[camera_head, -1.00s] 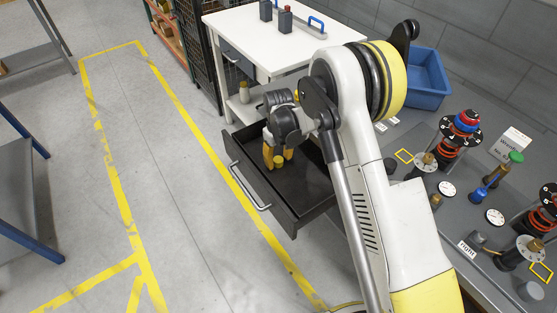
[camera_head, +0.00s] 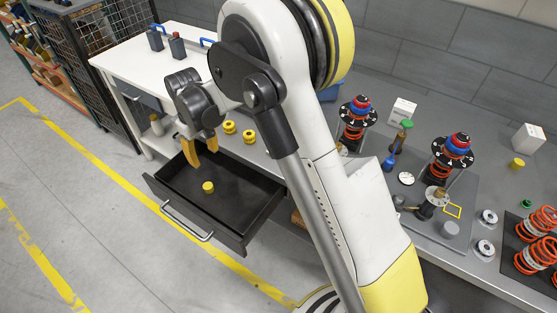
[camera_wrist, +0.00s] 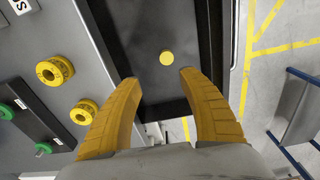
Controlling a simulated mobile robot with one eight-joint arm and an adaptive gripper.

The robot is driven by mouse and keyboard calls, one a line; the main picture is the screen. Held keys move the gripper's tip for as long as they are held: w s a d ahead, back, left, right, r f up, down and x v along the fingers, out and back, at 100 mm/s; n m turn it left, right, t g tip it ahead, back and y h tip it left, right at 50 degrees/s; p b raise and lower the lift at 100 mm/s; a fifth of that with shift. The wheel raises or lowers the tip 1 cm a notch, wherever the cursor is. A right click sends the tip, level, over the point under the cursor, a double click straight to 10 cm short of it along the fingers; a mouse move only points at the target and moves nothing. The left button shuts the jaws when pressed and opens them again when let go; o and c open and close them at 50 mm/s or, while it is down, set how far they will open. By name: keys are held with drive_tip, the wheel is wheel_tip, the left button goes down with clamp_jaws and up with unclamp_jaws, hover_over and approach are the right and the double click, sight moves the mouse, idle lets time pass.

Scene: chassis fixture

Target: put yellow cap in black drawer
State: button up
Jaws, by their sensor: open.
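A small yellow cap (camera_head: 208,187) lies on the floor of the open black drawer (camera_head: 233,228). In the wrist view the cap (camera_wrist: 167,58) shows beyond my fingertips, apart from both. My gripper (camera_head: 197,155), with yellow fingers, is above the back left part of the drawer. It is open and empty; its two fingers (camera_wrist: 160,80) stand apart in the wrist view.
Two yellow ringed parts (camera_head: 239,131) lie on the grey surface behind the drawer. A white table (camera_head: 150,75) with dark canisters (camera_head: 177,46) stands at the back left. Spring assemblies (camera_head: 357,115) crowd the bench at right. Floor left of the drawer is clear.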

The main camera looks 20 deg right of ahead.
drive_tip(key=s+d+r+m+t, duration=0.2)
drive_tip(key=s+d+r, duration=0.35)
drive_tip(key=r, duration=0.25)
drive_tip(key=s+d+r+m+t, duration=0.1)
drive_tip(key=s+d+r, duration=0.4)
drive_tip(key=s+r, duration=0.3)
drive_tip(key=s+d+r+m+t, duration=0.1)
drive_tip(key=s+d, duration=0.1)
drive_tip(key=s, duration=0.4)
drive_tip(key=s+d+m+t, duration=0.2)
drive_tip(key=s+d, duration=0.1)
drive_tip(key=s, duration=0.4)
drive_tip(key=shift+s+d+r+t, duration=0.15)
drive_tip(key=shift+d+r+t, duration=0.15)
drive_tip(key=shift+d+r, duration=0.1)
